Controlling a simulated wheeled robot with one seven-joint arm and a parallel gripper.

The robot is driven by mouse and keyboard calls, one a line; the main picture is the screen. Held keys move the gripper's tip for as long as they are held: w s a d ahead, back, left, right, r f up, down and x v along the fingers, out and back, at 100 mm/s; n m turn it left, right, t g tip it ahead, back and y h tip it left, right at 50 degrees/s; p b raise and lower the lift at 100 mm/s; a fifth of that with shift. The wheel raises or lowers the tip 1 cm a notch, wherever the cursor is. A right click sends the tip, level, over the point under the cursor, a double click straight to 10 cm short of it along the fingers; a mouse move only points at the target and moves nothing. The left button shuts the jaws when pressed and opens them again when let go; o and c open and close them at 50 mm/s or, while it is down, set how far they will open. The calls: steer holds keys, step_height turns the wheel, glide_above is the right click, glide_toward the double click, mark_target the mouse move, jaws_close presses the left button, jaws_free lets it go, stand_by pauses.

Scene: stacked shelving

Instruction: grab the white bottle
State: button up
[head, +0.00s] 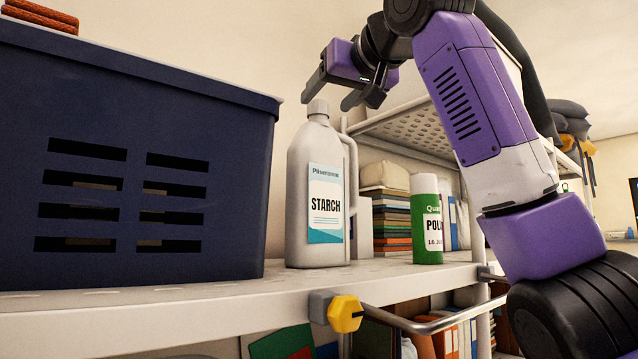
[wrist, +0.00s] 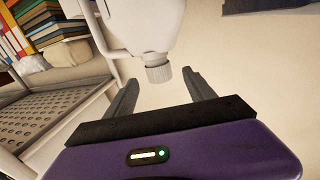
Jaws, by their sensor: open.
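The white bottle (head: 302,205), labelled STARCH, stands upright on the shelf, with a grey-white cap and a side handle on its right. My gripper (head: 333,92) is above it in the head view, fingers apart, with nothing between them. In the wrist view the bottle (wrist: 148,22) shows at the top, its ribbed cap (wrist: 158,70) just beyond the open fingers of my gripper (wrist: 160,88). Whether a finger touches the cap cannot be told. The lower part of the bottle is outside the wrist view.
A dark blue slotted crate (head: 120,130) stands left of the bottle. A green and white can (head: 427,220) stands to the right, with stacked books (head: 390,225) behind. A perforated upper shelf (head: 410,130) lies behind and right.

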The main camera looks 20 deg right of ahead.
mark_target(323, 103)
steer(key=w+p, duration=0.1)
steer(key=w, duration=0.1)
steer(key=w+p, duration=0.1)
steer(key=w, duration=0.1)
steer(key=w+p, duration=0.1)
steer(key=shift+w+a+r, duration=0.1)
steer(key=shift+w+r, duration=0.2)
steer(key=shift+w, duration=0.1)
steer(key=shift+w+f+p, duration=0.15)
steer(key=shift+w+p, duration=0.15)
jaws_close()
